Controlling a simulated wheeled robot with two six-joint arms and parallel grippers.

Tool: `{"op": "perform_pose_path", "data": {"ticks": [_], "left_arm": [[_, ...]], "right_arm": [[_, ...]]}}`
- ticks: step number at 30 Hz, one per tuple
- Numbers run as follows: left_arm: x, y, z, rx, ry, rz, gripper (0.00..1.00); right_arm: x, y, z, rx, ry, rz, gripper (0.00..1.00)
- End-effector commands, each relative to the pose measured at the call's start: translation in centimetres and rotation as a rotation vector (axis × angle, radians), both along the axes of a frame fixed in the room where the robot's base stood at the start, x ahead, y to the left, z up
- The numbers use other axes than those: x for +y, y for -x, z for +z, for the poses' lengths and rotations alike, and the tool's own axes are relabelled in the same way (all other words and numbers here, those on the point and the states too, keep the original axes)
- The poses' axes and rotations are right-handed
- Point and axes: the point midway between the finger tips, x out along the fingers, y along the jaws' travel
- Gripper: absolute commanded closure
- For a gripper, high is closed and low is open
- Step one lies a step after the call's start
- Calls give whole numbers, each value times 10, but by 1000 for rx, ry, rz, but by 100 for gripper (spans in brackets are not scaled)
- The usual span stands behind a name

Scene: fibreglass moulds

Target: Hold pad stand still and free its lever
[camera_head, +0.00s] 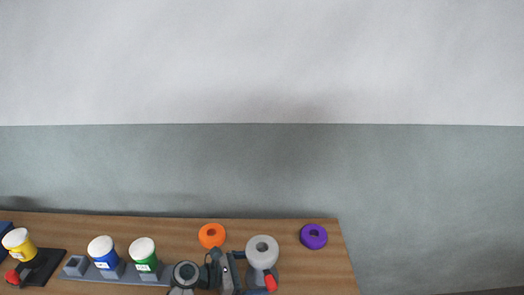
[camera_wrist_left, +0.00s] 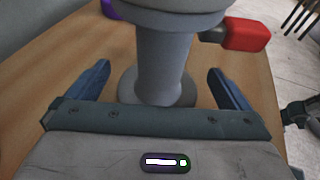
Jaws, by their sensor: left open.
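The pad stand has a grey round pad (camera_head: 262,250) on top with a hole in it. Its red-tipped lever (camera_head: 270,283) sticks out at its front right. In the left wrist view the stand's grey post (camera_wrist_left: 163,65) rises from a round base, and the red lever tip (camera_wrist_left: 246,34) is at upper right. My left gripper (camera_head: 254,273) is open, and its two blue fingers (camera_wrist_left: 163,83) stand on either side of the post with gaps on both sides. My right gripper is not clearly seen in either view.
An orange ring (camera_head: 211,235) lies behind left of the stand, a purple ring (camera_head: 313,236) to its right. Blue (camera_head: 102,251), green (camera_head: 143,253) and yellow (camera_head: 18,241) white-lidded tubs stand at left. A dark unidentified part (camera_wrist_left: 298,113) shows at the wrist view's right edge.

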Motion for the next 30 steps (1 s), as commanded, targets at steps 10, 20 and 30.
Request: {"op": "perform_pose_path", "data": {"ticks": [10,20,30], "left_arm": [[-12,-4,-4,-2,-1,0,0],[-11,-4,-4,-1,0,0,33],[-11,-4,-4,-1,0,0,70]], "right_arm": [[0,1,2,2,0,0,33],[0,1,2,1,0,0,33],[0,0,2,0,0,0,47]]}}
